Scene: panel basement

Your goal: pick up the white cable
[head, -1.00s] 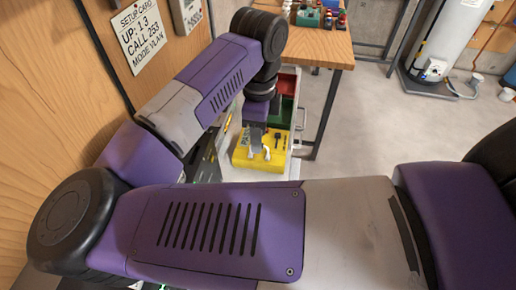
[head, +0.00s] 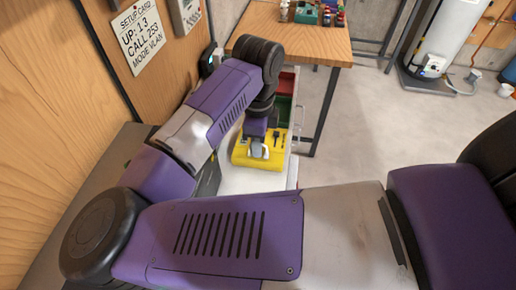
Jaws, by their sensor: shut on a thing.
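My gripper (head: 257,151) is at the yellow tray (head: 240,157), seen from above and behind past my own arm. It is shut on a small pale thing at its tips, which I take to be the white cable. Little of the cable shows, and the gripper hides most of it. The tips are over the yellow tray's surface; I cannot tell whether they are clear of it. Small dark items (head: 275,135) lie on the yellow tray to the right of the gripper.
Green (head: 284,111) and red bins stand behind the yellow tray. A wooden table (head: 305,42) with small items is beyond. A wood panel wall with a setup card (head: 140,36) is at left. Open concrete floor (head: 365,130) lies to the right, with a white tank (head: 440,40) behind.

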